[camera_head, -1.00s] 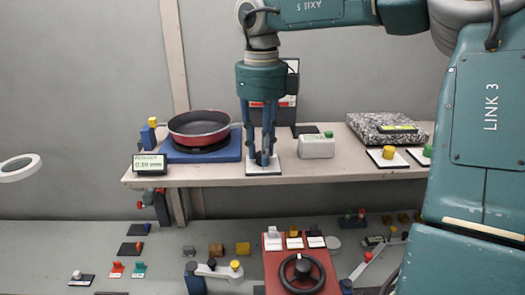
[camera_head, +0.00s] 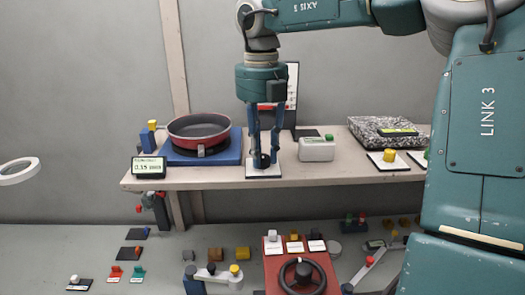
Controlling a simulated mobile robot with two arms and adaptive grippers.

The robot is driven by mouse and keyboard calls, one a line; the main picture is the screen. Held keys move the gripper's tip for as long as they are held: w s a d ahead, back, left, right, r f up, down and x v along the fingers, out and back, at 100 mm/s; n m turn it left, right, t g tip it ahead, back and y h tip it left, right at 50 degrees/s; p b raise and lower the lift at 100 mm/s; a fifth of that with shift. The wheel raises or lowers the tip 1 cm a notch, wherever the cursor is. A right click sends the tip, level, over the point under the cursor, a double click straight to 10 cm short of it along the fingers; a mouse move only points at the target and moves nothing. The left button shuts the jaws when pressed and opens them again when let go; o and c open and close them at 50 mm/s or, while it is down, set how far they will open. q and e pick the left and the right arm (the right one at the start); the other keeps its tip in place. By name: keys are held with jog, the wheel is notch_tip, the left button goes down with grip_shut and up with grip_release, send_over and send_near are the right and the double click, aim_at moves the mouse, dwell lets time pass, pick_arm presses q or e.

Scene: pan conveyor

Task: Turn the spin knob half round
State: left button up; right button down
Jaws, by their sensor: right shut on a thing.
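The spin knob (camera_head: 261,162) is a small dark knob on a white square plate (camera_head: 263,174) on the shelf. My right gripper (camera_head: 263,157) points straight down over it, with its blue fingers shut on the knob from both sides. The fingers hide part of the knob, and no mark on it is clear enough to read its angle. My left gripper is not in view.
A red pan (camera_head: 200,128) on a blue stand and a small display (camera_head: 149,167) stand left on the shelf (camera_head: 215,181). A white box (camera_head: 316,150) is close right of the gripper. A speckled slab (camera_head: 377,133) lies further right. Controls crowd the lower bench.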

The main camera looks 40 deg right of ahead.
aim_at(262, 156)
jog(key=shift+r+m, duration=0.15)
jog(key=shift+m, duration=0.45)
jog(key=c, duration=1.5)
grip_release()
jog(key=shift+o, duration=0.2)
notch_tip(262, 156, up, 12)
